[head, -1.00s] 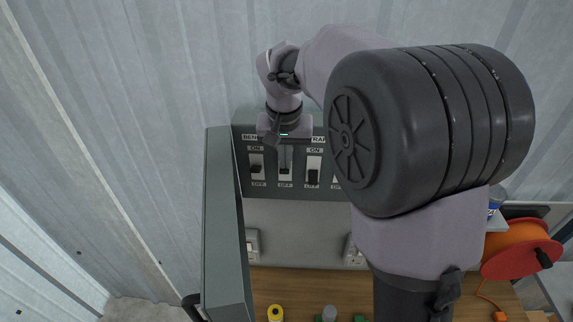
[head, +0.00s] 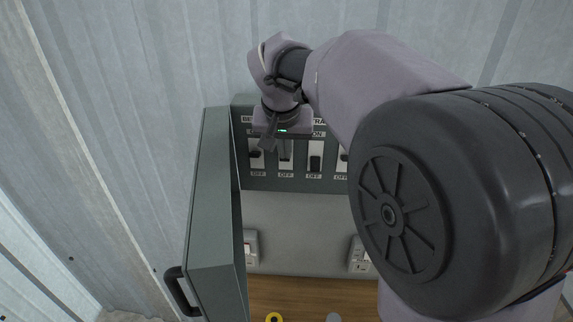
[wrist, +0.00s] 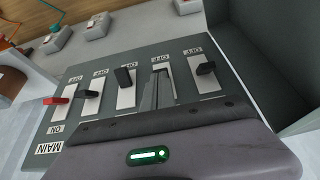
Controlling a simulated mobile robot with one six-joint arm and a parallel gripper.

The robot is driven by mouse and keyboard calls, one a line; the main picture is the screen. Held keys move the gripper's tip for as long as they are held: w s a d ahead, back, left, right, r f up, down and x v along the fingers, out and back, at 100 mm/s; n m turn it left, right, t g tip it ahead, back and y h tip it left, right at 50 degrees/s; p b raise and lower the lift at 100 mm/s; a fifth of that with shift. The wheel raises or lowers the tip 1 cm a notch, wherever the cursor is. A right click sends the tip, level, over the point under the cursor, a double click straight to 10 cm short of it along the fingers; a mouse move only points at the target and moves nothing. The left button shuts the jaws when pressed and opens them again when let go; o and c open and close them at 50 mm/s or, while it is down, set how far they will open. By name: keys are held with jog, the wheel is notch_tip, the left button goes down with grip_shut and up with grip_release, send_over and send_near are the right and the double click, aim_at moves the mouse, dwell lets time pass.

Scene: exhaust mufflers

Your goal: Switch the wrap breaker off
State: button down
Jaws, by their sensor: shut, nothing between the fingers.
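The breaker panel (head: 262,183) is a grey board with a row of rocker levers on white plates, marked ON above and OFF below. My gripper (wrist: 160,78) is shut and empty, its fingers in front of the second breaker from the left in the head view. They hide that lever, and I cannot tell whether they touch it. The third breaker's black lever (head: 315,162) sits low, toward OFF; it also shows in the wrist view (wrist: 124,77). The name labels above are partly covered, so I cannot read which one says wrap.
The open grey cabinet door (head: 213,220) with a black handle stands left of the panel. The leftmost breaker (wrist: 206,68) has a black lever. The red main lever (wrist: 55,100) is at the other end. Wall sockets (head: 251,250) and a wooden bench (head: 300,295) lie below.

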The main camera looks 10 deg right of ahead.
jog(key=t+b, duration=0.1)
jog(key=b, duration=0.3)
jog(key=f+t+h+b, duration=0.1)
jog(key=t+b, duration=0.1)
jog(key=b, duration=0.3)
jog(key=s+f+t+b, duration=0.1)
jog(key=b, duration=0.4)
jog(key=shift+s+a, duration=0.1)
jog(key=shift+a, duration=0.1)
jog(key=shift+w+d+r+p, duration=0.1)
jog(key=shift+w+d+p, duration=0.05)
jog(key=shift+w+p, duration=0.15)
jog(key=shift+w+d+r+p, duration=0.1)
jog(key=shift+w+p, duration=0.05)
jog(key=shift+w, duration=0.25)
jog(key=shift+r, duration=0.1)
